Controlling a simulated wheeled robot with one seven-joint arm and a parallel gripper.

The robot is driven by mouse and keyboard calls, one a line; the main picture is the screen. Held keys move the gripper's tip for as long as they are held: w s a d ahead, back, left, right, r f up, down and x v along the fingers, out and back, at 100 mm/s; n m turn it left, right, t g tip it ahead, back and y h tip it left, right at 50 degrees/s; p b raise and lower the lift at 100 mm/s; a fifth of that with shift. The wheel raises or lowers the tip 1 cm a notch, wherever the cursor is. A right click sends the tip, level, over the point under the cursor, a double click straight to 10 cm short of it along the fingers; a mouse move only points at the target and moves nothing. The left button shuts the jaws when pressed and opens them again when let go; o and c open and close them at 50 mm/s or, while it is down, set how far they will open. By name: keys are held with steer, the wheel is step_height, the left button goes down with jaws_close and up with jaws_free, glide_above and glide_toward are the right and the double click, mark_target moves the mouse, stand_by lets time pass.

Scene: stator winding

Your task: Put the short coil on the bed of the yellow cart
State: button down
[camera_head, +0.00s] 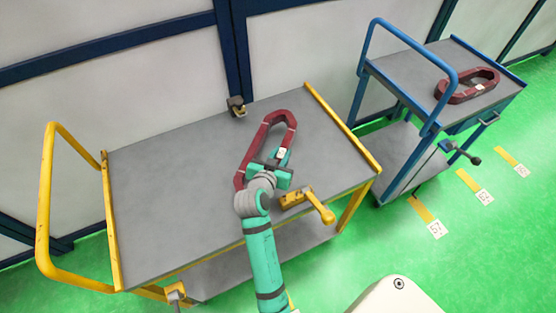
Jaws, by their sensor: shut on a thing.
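A dark red ring-shaped coil (262,130) with pale bands and a small white label is at my gripper, over the right half of the grey bed (180,185) of the yellow cart. My gripper (281,160) is shut on this coil, at its near right side. The gripper hides part of the coil's near end. I cannot tell whether the coil touches the bed or hangs just above it. A second dark red coil (459,98) lies on the blue cart (415,73). I cannot tell for sure which coil is the shorter.
The yellow cart has a raised handle (46,200) at left and a raised yellow edge (337,124) at right. A yellow lever (319,205) sits at its near edge, a dark clamp (236,106) at the back. The bed's left half is clear.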

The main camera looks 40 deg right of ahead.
steer(key=shift+w+a+f, duration=0.1)
steer(key=shift+w+f, duration=0.55)
steer(key=shift+f, duration=1.5)
steer(key=shift+f, duration=0.15)
steer(key=c, duration=1.5)
jaws_free()
steer(key=shift+f, duration=0.1)
steer(key=shift+c, duration=0.2)
steer(key=shift+s+a+r, duration=0.1)
steer(key=shift+a+r, duration=0.1)
steer(key=shift+r, duration=0.05)
steer(key=v, duration=1.1)
steer(key=shift+s+a+r, duration=0.15)
steer(key=shift+a, duration=0.05)
